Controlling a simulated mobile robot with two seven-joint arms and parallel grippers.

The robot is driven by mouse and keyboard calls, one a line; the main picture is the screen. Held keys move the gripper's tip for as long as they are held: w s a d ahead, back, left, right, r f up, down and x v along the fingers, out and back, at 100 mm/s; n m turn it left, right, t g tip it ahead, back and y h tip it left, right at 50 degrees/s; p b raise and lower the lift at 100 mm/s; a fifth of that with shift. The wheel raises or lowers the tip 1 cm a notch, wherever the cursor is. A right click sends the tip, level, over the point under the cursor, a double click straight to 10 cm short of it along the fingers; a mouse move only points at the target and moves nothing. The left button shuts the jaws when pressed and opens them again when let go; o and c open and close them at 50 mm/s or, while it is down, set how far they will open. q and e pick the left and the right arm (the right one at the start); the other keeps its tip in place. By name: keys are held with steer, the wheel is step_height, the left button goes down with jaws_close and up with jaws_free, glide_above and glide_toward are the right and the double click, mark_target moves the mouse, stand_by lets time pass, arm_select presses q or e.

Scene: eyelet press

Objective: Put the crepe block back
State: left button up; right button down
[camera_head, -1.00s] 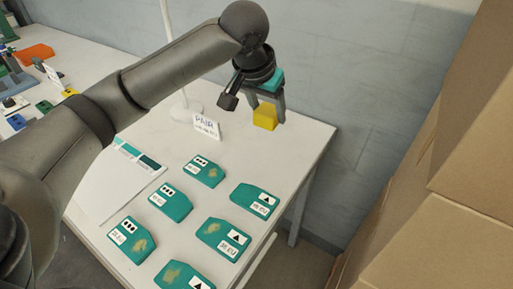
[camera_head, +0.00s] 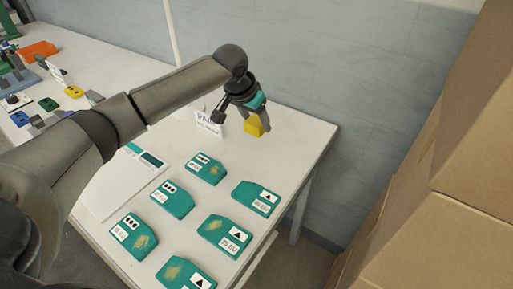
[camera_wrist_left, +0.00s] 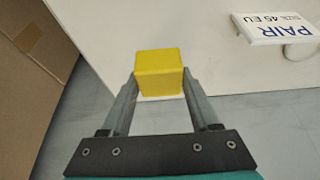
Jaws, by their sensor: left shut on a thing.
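The yellow crepe block (camera_head: 254,127) is between the fingers of my left gripper (camera_head: 256,128), near the far right corner of the white table (camera_head: 308,133). In the left wrist view the yellow block (camera_wrist_left: 159,72) sits between the two fingertips (camera_wrist_left: 159,85), close to the table edge. My left gripper is shut on it. I cannot tell whether the block touches the table top. My right gripper is not in view.
A PAIR sign (camera_head: 207,122) stands just left of the block. Several teal pieces with labels (camera_head: 206,168) lie on the front of the table, beside a white sheet with teal swatches (camera_head: 118,183). Cardboard boxes (camera_head: 455,190) stand at the right.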

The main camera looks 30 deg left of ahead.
mark_target(260, 150)
arm_select(q)
step_height(260, 150, down, 8)
steer(key=shift+f+b, duration=0.1)
steer(key=shift+b, duration=0.8)
steer(key=shift+f, duration=0.2)
steer(key=o, duration=1.2)
steer(key=shift+r, duration=0.1)
steer(key=shift+r, duration=0.25)
steer(key=p+v, duration=0.3)
steer(key=v, duration=0.8)
steer(key=shift+s+r, duration=0.2)
steer(key=shift+r, duration=0.05)
